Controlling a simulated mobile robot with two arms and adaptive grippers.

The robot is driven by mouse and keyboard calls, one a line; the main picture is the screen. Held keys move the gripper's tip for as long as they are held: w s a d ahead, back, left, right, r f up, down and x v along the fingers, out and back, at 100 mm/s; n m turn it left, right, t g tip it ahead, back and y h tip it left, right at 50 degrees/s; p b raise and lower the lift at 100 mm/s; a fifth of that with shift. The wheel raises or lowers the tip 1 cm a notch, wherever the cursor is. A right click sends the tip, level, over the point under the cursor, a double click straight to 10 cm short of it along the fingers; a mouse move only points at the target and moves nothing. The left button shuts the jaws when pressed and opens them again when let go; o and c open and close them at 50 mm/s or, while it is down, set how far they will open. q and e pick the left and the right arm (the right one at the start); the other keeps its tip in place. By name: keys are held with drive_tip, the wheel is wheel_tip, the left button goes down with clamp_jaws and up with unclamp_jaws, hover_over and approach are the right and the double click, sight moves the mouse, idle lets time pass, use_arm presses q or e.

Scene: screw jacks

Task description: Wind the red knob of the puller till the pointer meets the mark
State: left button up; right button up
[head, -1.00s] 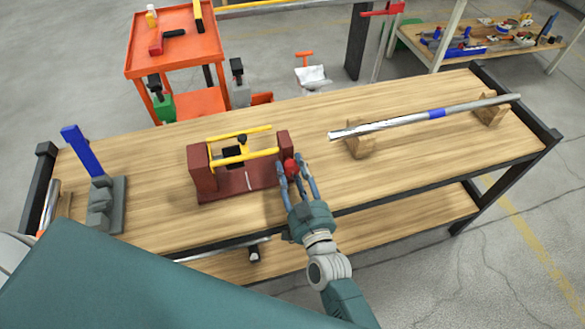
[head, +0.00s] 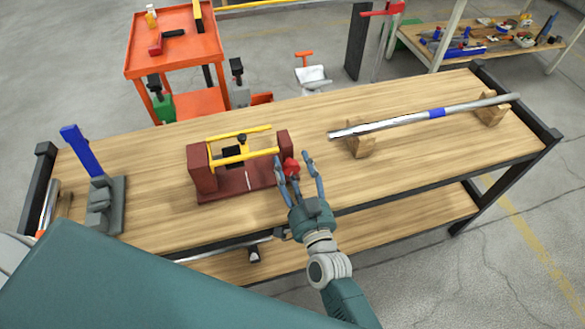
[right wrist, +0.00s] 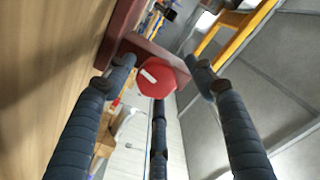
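The puller (head: 203,174) stands on the workbench, a dark red frame with yellow rods. A black block (head: 233,154) sits between its end walls, and a white mark (head: 248,181) shows on its base. I cannot make out the pointer's tip. The red knob (head: 291,165) is at the puller's right end. It also shows in the right wrist view (right wrist: 158,80) with a white stripe on its face. My right gripper (head: 298,168) is open, its fingers spread around the knob with gaps at the sides. My left gripper is not in view.
On the workbench (head: 400,170), a metal bar (head: 400,121) rests on wooden blocks (head: 360,142) to the right. A grey fixture with a blue handle (head: 82,150) stands at the left. An orange cart (head: 175,55) is behind. The bench is clear between puller and fixture.

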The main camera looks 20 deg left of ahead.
drive_tip(key=shift+f, duration=0.15)
drive_tip(key=shift+s+d, duration=0.1)
drive_tip(key=shift+s, duration=0.1)
drive_tip(key=v, duration=1.1)
drive_tip(key=shift+s+d, duration=0.2)
drive_tip(key=shift+s, duration=0.05)
